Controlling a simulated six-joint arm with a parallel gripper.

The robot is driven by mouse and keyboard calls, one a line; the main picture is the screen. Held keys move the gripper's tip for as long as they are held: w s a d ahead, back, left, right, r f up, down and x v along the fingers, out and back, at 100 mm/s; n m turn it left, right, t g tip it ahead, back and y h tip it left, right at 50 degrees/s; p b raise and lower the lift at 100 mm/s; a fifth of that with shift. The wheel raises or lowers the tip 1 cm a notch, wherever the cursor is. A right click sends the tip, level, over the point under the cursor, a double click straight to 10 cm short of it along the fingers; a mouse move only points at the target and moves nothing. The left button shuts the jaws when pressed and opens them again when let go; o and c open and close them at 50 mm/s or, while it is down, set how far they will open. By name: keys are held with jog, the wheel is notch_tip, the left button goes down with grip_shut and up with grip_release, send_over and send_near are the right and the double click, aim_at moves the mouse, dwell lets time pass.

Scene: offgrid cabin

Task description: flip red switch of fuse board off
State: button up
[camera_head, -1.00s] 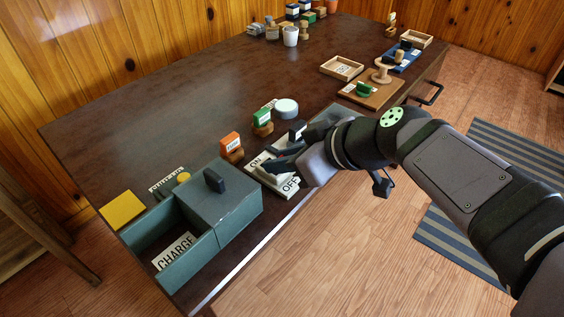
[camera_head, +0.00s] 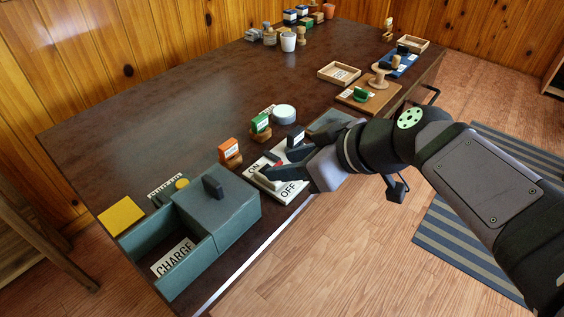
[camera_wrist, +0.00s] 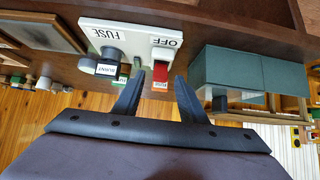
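The white fuse board (camera_head: 285,195) lies near the table's front edge, with ON and OFF lettering. In the wrist view the board (camera_wrist: 103,41) shows FUSE and OFF. A small red patch, seemingly the red switch (camera_head: 278,163), shows between my fingers; in the wrist view red (camera_wrist: 160,53) shows just below OFF. Its position is unclear. My fingers hide part of the board, and contact cannot be told.
A teal box (camera_head: 235,205) stands left of the board. An orange-topped block (camera_head: 229,147) and a green-topped block (camera_head: 260,122) stand behind it. A black labelled piece (camera_head: 296,136) is near my upper finger. The table's middle is clear.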

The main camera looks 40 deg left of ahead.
jog(key=v, duration=0.4)
jog(key=shift+d+r, duration=0.2)
jog(key=shift+r, duration=0.05)
dwell(0.3)
jog(key=w+d+f+m+t+h, duration=0.2)
jog(key=d+f+m+h, duration=0.4)
jog(key=d+f+m, duration=0.85)
jog(key=s+d+f+m+g+h, duration=0.15)
jog(key=d+f, duration=0.45)
jog(key=d, duration=0.6)
jog(key=s+d+f+m+g+h, duration=0.1)
jog(key=s+d+f+m+h, duration=0.1)
jog(key=d+f, duration=0.7)
notch_tip(320, 180, up, 37)
jog(key=d+p, duration=0.3)
jog(key=p, duration=3.2)
jog(key=shift+w, duration=0.25)
